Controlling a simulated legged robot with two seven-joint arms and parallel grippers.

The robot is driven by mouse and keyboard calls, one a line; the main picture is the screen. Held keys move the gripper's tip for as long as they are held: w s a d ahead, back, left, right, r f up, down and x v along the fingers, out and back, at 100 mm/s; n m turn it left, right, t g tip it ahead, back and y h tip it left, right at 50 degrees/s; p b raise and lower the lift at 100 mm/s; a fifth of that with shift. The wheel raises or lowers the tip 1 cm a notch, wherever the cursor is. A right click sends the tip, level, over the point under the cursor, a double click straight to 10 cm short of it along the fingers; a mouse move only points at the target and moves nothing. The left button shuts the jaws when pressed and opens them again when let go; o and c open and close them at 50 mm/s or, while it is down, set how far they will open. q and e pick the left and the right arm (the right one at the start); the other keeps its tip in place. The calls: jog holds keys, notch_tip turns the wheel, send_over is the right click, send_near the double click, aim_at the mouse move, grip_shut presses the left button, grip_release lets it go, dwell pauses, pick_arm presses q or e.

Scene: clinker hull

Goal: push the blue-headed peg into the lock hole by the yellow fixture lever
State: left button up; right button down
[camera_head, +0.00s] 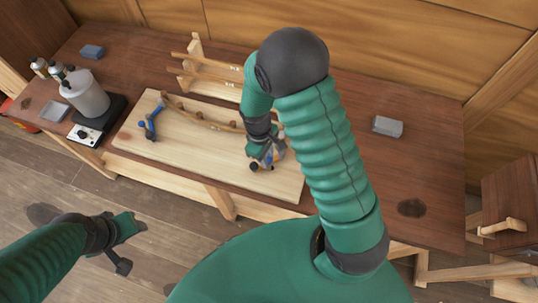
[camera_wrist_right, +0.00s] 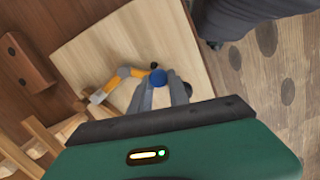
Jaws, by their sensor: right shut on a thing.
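My right gripper (camera_head: 268,160) is low over the right part of the pale wooden board (camera_head: 190,158). In the right wrist view its fingers (camera_wrist_right: 160,96) are shut on the blue-headed peg (camera_wrist_right: 158,77), whose round blue head shows between the fingertips. The yellow fixture lever (camera_wrist_right: 130,72) lies just beside the peg on the board, with a dark knob near its end. In the head view the gripper mostly covers this lever. The lock hole is hidden, and I cannot tell whether the peg's tip touches it. My left gripper (camera_head: 126,245) is open and empty above the floor, off the bench.
A blue fixture lever (camera_head: 150,122) stands at the board's left end, by a curved wooden strip (camera_head: 205,121) with several knobs. A wooden rack (camera_head: 207,72) stands behind. A grey pot (camera_head: 87,97) is at left. A grey block (camera_head: 387,126) lies on clear bench at right.

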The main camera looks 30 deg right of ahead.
jog(key=shift+a+r, duration=0.1)
jog(key=shift+a, duration=0.3)
jog(key=shift+d, duration=0.95)
pick_arm(q)
jog(key=shift+r, duration=0.1)
pick_arm(e)
jog(key=shift+d+f, duration=0.3)
jog(key=shift+f, duration=0.2)
pick_arm(q)
jog(key=shift+a, duration=0.35)
pick_arm(e)
jog(key=shift+a+r, duration=0.1)
jog(key=shift+a, duration=0.15)
pick_arm(q)
jog(key=shift+r, duration=0.1)
